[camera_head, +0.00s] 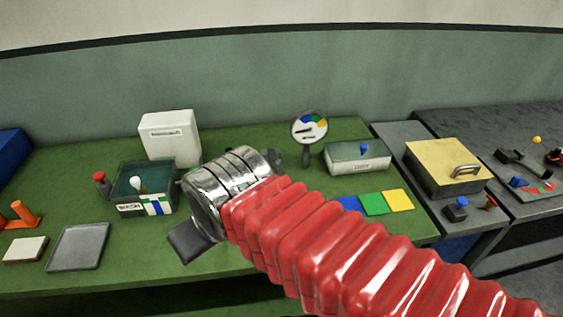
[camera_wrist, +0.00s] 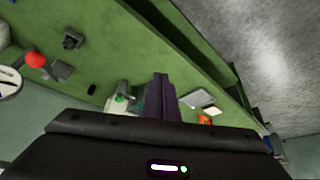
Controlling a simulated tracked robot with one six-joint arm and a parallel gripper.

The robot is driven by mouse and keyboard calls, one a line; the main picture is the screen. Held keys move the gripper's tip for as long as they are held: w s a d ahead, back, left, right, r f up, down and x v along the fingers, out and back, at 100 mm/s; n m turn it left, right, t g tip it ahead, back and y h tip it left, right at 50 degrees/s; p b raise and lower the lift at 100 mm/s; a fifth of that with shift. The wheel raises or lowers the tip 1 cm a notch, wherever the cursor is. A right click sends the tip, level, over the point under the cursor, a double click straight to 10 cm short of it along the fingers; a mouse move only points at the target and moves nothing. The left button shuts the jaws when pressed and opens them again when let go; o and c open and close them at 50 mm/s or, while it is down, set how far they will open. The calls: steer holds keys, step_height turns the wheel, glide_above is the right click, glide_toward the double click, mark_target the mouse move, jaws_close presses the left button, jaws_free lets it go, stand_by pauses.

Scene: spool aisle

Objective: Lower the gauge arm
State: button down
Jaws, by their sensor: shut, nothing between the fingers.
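The round gauge dial (camera_head: 310,127), white with coloured segments and a dark needle, stands at the back middle of the green table. Part of it shows at the left edge of the wrist view (camera_wrist: 9,82). In the wrist view, a red ball (camera_wrist: 35,59) sits beside the dial, near a grey block; it may be the knob of the gauge arm, but I cannot tell its angle. My gripper (camera_wrist: 161,78) is shut and empty, its dark fingers over the table and apart from the dial and ball. In the head view my wrist hides the area left of the gauge.
An open bin (camera_head: 145,190) and a white box (camera_head: 170,138) stand left. A lidded box (camera_head: 357,159) stands right of the gauge, behind coloured squares (camera_head: 374,204). A grey tray (camera_head: 77,247) lies front left. A yellow-topped box (camera_head: 435,165) stands on the grey bench.

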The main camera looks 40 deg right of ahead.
stand_by(0.3)
steer(key=w+d+r+n+g+y, duration=0.1)
steer(key=w+d+r+n+g, duration=0.2)
steer(key=d, duration=0.4)
steer(key=w+d+r+n+g+y, duration=0.1)
steer(key=w+d+r+n+y, duration=0.1)
steer(key=d+r, duration=0.45)
steer(key=s+d+r+n+y, duration=0.1)
steer(key=d+n+y, duration=0.1)
steer(key=d, duration=0.6)
steer(key=s+d+r+n+y, duration=0.1)
steer(key=d+n, duration=0.2)
steer(key=d, duration=0.6)
steer(key=shift+s+r+t+y, duration=0.15)
steer(key=shift+r+t+y, duration=0.15)
steer(key=shift+t+y, duration=0.1)
